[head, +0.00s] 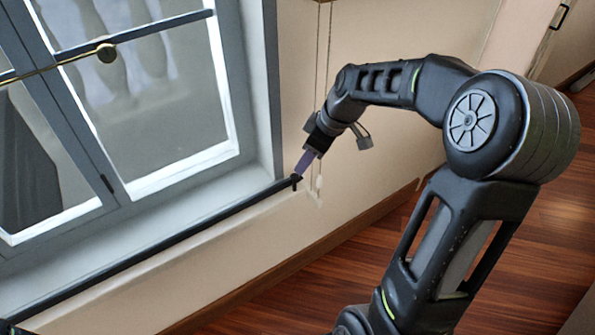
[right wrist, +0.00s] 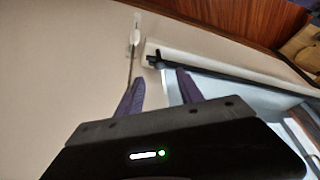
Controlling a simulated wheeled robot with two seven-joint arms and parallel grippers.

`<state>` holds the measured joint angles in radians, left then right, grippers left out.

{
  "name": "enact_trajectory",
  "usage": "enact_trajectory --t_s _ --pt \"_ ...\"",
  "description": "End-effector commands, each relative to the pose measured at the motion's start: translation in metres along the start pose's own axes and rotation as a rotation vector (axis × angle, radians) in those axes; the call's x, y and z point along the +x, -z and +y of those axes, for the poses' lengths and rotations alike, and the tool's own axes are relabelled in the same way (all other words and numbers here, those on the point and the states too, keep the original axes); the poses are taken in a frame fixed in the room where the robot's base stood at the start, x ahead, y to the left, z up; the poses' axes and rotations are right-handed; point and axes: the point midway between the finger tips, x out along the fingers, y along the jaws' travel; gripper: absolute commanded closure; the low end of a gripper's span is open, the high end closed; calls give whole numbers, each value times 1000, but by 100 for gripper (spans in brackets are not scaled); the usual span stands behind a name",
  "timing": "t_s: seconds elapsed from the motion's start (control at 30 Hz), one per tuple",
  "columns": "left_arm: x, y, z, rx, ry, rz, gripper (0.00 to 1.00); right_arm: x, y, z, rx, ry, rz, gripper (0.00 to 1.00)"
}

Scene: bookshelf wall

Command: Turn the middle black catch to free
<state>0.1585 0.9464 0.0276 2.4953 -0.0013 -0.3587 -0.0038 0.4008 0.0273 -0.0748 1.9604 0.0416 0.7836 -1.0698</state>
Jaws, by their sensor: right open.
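A small black fitting (head: 296,181) sits at the right end of the long black bar (head: 190,235) along the window's lower edge. It also shows in the right wrist view (right wrist: 154,60). Another small black piece (head: 107,184) is on the grey window frame. I cannot tell which is the middle catch, nor its setting. My right gripper (head: 304,166) is close to the fitting at the bar's end. In the right wrist view its two purple fingers (right wrist: 161,84) are apart with nothing held between them, and the fitting lies just beyond the tips.
The grey-framed window (head: 130,100) has a brass rod with a round knob (head: 106,53) across it. A thin cord (head: 328,60) hangs on the cream wall right beside my right gripper. Wooden floor (head: 300,290) lies below, with clear space.

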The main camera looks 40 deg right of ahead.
Motion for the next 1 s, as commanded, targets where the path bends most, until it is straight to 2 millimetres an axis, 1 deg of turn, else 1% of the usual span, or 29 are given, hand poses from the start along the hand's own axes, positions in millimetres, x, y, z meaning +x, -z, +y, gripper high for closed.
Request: enact_trajectory --t_s 0.03,0.3,0.43,0.53,0.77,0.87,1.0 --pt "2 0 -1 0 0 0 58 8 -1 -1 0 3 -2 56" --pt "6 0 -2 0 0 0 58 50 -1 -1 1 3 -2 56" --pt "7 0 -3 0 0 0 58 63 -1 0 1 2 -2 56" --pt "7 0 -3 0 0 0 58 67 -1 0 1 1 -1 56" --pt "7 0 -3 0 0 0 58 67 0 0 1 0 0 56" --pt "7 0 -3 0 0 0 58 67 0 0 1 0 0 63" --pt "7 0 -3 0 0 0 58 67 0 0 1 0 0 74"
